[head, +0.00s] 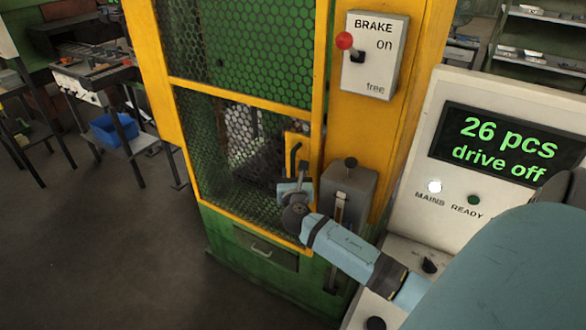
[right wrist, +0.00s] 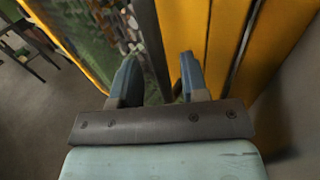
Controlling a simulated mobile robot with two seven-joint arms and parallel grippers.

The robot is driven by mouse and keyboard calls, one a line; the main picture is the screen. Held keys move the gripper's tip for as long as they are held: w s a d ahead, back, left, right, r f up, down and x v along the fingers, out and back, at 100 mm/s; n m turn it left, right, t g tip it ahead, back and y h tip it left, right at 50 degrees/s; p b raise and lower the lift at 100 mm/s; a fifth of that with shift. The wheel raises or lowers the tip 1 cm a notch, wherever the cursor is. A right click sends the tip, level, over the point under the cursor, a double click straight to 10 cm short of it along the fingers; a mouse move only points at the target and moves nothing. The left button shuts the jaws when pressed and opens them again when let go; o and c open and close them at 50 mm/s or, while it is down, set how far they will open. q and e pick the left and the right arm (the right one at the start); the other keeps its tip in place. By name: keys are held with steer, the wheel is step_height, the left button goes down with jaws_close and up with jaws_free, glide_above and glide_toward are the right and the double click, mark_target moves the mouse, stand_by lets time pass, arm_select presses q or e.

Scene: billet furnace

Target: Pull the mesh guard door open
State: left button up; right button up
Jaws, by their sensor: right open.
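The mesh guard door (head: 248,94) has a yellow frame and dark mesh and sits flush in the yellow and green machine front, looking closed. A dark bar handle (head: 292,160) stands on a yellow plate at its right edge. My right gripper (head: 299,180) is at the lower end of this handle and partly hides it. In the right wrist view the two fingers of my right gripper (right wrist: 157,72) are apart, with a dark upright strip beyond the gap; I cannot tell whether it is the handle. My left gripper is not in view.
A grey lever box (head: 350,192) stands just right of my right gripper. Above it is the brake box (head: 374,55) with a red-knobbed lever. A console screen (head: 510,145) reads "26 pcs drive off". The floor (head: 110,235) left of the machine is clear.

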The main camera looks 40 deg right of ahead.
steer(key=shift+x, duration=1.1)
jaws_close()
